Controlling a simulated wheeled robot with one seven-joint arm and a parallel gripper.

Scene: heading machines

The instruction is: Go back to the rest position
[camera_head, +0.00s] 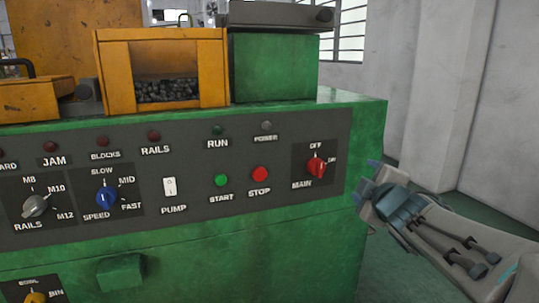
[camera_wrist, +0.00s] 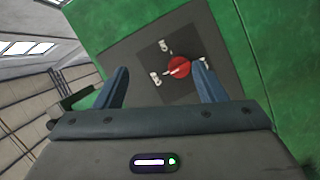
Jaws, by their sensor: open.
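My gripper (camera_head: 366,184) is at the right edge of the green machine in the head view, just right of the control panel. In the wrist view my gripper (camera_wrist: 158,82) shows two blue fingers spread apart with nothing between them. The red main switch (camera_head: 316,166) is to the left of the gripper, with OFF and ON labels around it. The switch (camera_wrist: 179,68) also shows in the wrist view, beyond the fingers and close to the right one. The gripper appears apart from the switch. Its pointer seems turned toward ON.
The panel (camera_head: 190,222) carries a green start button (camera_head: 221,180), a red stop button (camera_head: 260,174), a white pump switch (camera_head: 169,186), a blue speed knob (camera_head: 105,197) and a grey rails knob (camera_head: 36,206). An orange bin (camera_head: 219,80) of metal pieces stands above. Open floor lies right of the machine.

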